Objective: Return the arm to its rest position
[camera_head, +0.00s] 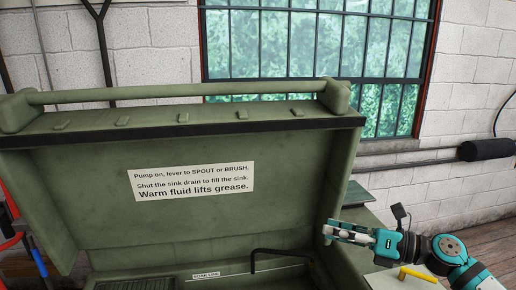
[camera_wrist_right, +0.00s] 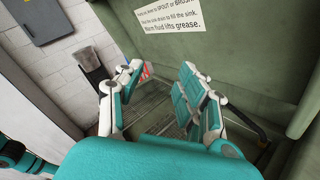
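My right gripper (camera_head: 332,233) is in front of the right side of the green parts washer (camera_head: 90,205), its arm coming in from the lower right. In the right wrist view my right gripper (camera_wrist_right: 160,78) has its two teal and white fingers spread apart with nothing between them. Below them is a slatted grey surface inside the washer. My left gripper's fingers do not show.
The washer's raised lid carries a white sign (camera_head: 191,181). A black bent spout (camera_head: 280,252) stands in the basin. A yellow handle (camera_head: 418,274) lies by my right arm. A barred window (camera_head: 315,45) and white brick wall are behind.

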